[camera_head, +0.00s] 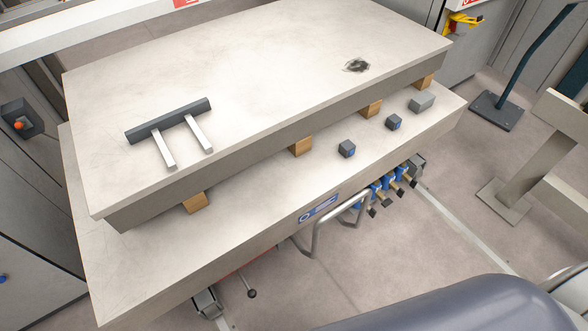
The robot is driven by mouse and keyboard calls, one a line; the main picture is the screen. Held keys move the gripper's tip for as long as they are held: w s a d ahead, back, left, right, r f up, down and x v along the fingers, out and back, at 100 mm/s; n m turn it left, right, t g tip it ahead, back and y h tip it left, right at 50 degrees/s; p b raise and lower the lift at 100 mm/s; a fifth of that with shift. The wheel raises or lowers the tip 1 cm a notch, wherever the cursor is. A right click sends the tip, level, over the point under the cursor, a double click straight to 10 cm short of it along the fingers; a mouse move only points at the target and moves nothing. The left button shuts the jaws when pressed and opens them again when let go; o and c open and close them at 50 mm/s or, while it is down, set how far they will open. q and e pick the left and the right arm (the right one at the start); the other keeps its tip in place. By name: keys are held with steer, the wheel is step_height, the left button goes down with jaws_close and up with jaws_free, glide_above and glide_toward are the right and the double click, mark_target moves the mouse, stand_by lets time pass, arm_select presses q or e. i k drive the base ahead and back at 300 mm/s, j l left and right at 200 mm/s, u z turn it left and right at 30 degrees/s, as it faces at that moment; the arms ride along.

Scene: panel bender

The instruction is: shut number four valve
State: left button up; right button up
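A row of several blue valves (388,182) sits low at the front side of the table, right of the curved metal handle. Their short levers with dark tips point out toward the lower right. The valves are small and partly overlap, and the table edge hides their upper parts. I cannot read any numbers, so I cannot tell which is number four or whether any valve is open or shut. Neither of my grippers is in view.
A grey table (270,238) carries a thick plate (260,80) on wooden blocks (301,146). A curved metal handle (318,238) juts out left of the valves. A lever with a dark knob (252,293) hangs further left. Floor before the valves (450,235) looks clear.

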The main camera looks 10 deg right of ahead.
mark_target(413, 183)
steer(key=z, duration=1.55)
steer(key=i+l, duration=0.15)
steer(key=l, duration=0.15)
steer(key=i+l+u, duration=0.1)
steer(key=l, duration=0.25)
steer(key=i, duration=0.05)
